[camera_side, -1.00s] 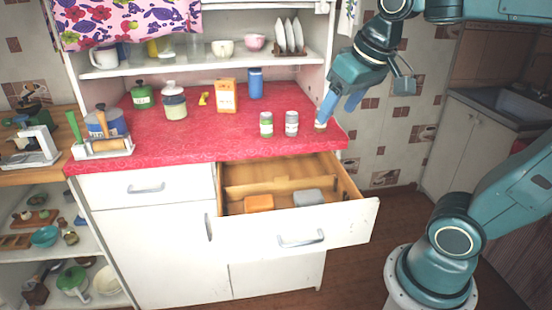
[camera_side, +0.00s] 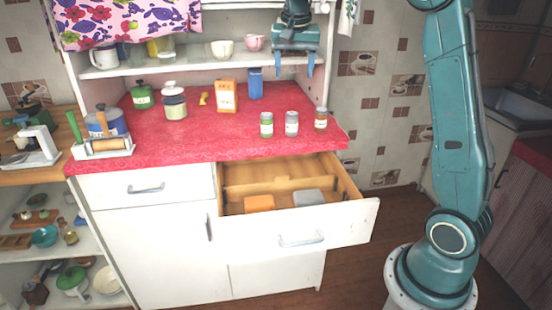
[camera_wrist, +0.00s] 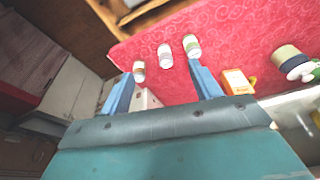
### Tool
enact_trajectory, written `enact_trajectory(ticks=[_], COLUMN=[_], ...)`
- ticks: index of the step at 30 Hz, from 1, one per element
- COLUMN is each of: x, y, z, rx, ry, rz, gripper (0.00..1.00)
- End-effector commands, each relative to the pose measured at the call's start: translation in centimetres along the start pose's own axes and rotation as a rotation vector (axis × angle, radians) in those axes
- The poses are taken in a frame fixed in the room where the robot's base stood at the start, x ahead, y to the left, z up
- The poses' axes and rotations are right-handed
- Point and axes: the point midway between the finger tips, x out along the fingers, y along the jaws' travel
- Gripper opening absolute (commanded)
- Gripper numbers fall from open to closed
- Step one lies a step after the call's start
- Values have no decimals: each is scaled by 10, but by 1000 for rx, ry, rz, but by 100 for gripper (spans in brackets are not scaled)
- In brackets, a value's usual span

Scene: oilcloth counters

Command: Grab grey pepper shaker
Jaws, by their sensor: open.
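The grey pepper shaker (camera_side: 291,124) stands upright on the red counter (camera_side: 215,140), in the middle of a row of three small shakers. A green shaker (camera_side: 266,124) is to its left and a brown one (camera_side: 320,119) to its right. The grey one also shows in the wrist view (camera_wrist: 165,57), beyond the fingers. My gripper (camera_side: 294,69) is open and empty. It is raised above and behind the row in the side view, pointing down, apart from all three shakers. Its two blue fingers show in the wrist view (camera_wrist: 160,74).
An orange box (camera_side: 227,96), a blue can (camera_side: 255,83) and jars (camera_side: 174,101) stand further back and left. A shelf (camera_side: 180,64) with cups is close to my gripper. Below the counter, a drawer (camera_side: 345,217) is open. The front right counter is clear around the shakers.

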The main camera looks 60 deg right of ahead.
Motion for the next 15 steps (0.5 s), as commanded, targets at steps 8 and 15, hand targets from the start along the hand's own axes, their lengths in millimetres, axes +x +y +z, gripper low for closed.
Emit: enact_trajectory(ticks=[8,15], x=[50,94], y=[-8,-9], z=[-51,-82], rx=[207,370], ry=[-49,-84], rz=[53,86], gripper=[63,63])
